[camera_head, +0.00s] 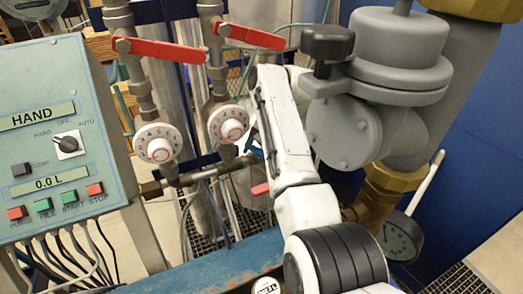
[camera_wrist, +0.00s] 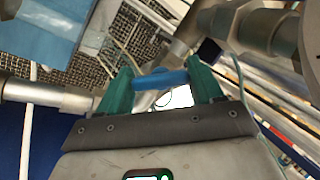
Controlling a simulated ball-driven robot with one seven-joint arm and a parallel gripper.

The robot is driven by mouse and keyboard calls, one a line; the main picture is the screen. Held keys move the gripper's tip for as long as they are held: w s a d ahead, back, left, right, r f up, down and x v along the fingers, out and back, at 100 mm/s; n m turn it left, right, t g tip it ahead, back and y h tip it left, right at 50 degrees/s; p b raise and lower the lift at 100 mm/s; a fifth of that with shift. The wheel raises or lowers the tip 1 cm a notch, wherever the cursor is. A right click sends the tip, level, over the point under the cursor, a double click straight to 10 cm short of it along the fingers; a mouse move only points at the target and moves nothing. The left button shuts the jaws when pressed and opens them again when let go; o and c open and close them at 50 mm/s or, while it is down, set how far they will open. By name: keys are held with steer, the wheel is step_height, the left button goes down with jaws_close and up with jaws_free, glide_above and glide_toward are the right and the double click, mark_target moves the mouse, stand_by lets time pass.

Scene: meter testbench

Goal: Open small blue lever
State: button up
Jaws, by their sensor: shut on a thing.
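The small blue lever (camera_wrist: 162,79) shows in the wrist view as a short blue bar between my two green fingers. My gripper (camera_wrist: 160,73) is shut on it, with one finger at each end of the bar. In the head view my white arm reaches in among the pipes, and only a bit of my gripper (camera_head: 252,141) shows beside the arm. The blue lever cannot be made out there, hidden by the arm and pipes.
Two red lever handles (camera_head: 155,50) sit on the upright pipes, above white numbered dials (camera_head: 158,143). A control panel (camera_head: 50,130) stands at the left. A large grey valve body (camera_head: 385,80) and a pressure gauge (camera_head: 399,236) crowd the arm's right side.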

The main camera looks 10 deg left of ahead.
steer(key=shift+f+n+h, duration=0.1)
steer(key=shift+n+h, duration=0.3)
steer(key=shift+n, duration=0.4)
steer(key=shift+s, duration=0.1)
steer(key=o, duration=1)
steer(key=shift+o, duration=0.2)
